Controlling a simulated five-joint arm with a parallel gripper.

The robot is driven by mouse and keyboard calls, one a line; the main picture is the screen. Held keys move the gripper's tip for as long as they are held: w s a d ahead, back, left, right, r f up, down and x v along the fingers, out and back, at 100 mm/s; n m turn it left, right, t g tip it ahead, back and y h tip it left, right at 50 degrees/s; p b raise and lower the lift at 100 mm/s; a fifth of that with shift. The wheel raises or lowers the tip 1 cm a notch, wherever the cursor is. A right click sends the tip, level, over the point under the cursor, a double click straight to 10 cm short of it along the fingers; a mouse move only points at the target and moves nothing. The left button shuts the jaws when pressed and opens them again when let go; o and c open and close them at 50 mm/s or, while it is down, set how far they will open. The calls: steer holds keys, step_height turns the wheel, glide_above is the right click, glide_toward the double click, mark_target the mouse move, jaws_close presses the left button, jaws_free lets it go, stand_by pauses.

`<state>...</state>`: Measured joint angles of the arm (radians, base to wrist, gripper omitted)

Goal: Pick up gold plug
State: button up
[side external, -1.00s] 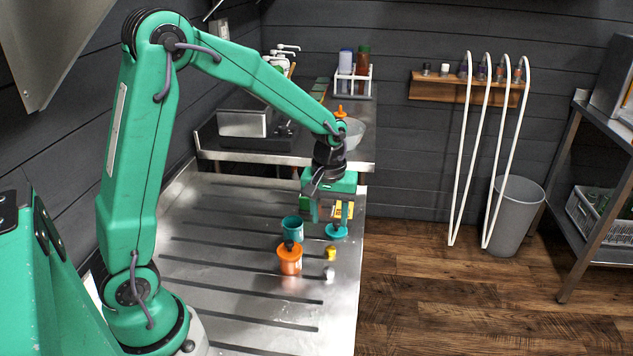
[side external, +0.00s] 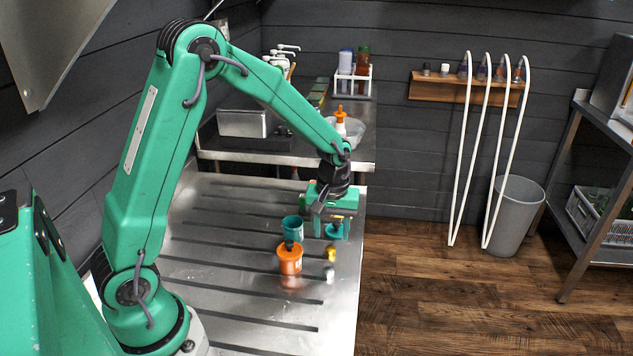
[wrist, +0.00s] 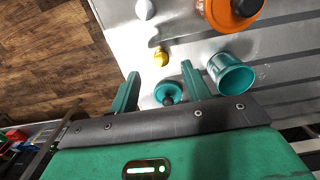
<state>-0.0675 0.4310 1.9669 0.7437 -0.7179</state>
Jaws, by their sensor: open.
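The gold plug (side external: 331,253) is a small yellow piece on the metal drainboard, right of the orange cup. In the wrist view the gold plug (wrist: 160,57) lies just past my fingertips, about midway between their lines. My gripper (side external: 332,235) is open and points down, low over the board, a little farther back than the plug. In the wrist view my gripper (wrist: 160,72) has its fingers spread with nothing held. A teal lid with a dark knob (wrist: 168,94) shows between the fingers; I cannot tell its exact height gap from them.
A teal cup (side external: 292,226) and an orange cup (side external: 290,261) with a dark top stand left of the plug. A small whitish piece (side external: 329,271) lies in front of it. The drainboard's right edge (side external: 361,262) is close by. The front board (side external: 235,300) is clear.

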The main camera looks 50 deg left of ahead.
mark_target(331, 248)
steer(key=shift+w+a+f, duration=0.1)
steer(key=shift+f, duration=1.2)
steer(key=shift+a+f, duration=0.1)
steer(key=shift+f, duration=1.15)
jaws_close()
